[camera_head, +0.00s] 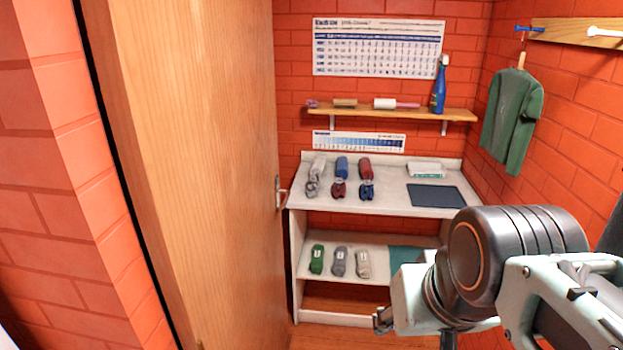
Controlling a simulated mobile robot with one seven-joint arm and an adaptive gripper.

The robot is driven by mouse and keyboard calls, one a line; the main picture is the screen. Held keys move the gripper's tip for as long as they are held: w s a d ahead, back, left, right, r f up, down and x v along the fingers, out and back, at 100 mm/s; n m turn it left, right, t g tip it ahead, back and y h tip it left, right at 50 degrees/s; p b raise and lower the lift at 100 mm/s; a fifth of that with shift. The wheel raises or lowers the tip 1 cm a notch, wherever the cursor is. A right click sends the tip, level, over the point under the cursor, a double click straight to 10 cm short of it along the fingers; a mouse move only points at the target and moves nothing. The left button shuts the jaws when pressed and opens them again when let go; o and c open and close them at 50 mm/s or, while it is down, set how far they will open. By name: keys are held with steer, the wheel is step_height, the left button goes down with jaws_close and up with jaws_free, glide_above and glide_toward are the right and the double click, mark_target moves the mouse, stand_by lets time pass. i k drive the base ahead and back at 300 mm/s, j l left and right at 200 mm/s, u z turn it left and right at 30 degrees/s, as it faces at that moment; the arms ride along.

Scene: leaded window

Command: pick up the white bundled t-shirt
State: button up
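Several bundled garments lie on a white shelf unit beyond a doorway. A pale, off-white bundle (363,264) with a light label lies on the lower shelf, right of a grey bundle (340,262) and a green bundle (317,260). A whitish-grey bundle (318,167) lies at the back left of the top surface. I cannot tell for sure which of the two pale ones is the white t-shirt. My gripper (383,320) shows only partly, low in the picture in front of the unit and apart from the bundles. Its fingers are too hidden to tell open from shut.
A wooden door (195,170) with a handle stands open at left. The unit's top (400,205) also holds blue and red bundles, a dark mat (435,195) and books. Above hang a wall shelf (425,114) with a blue bottle and a green shirt (512,120).

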mark_target(313, 186)
steer(key=i+u, duration=0.15)
steer(key=i, duration=0.65)
steer(key=i+l+u, duration=0.1)
steer(key=i, duration=0.7)
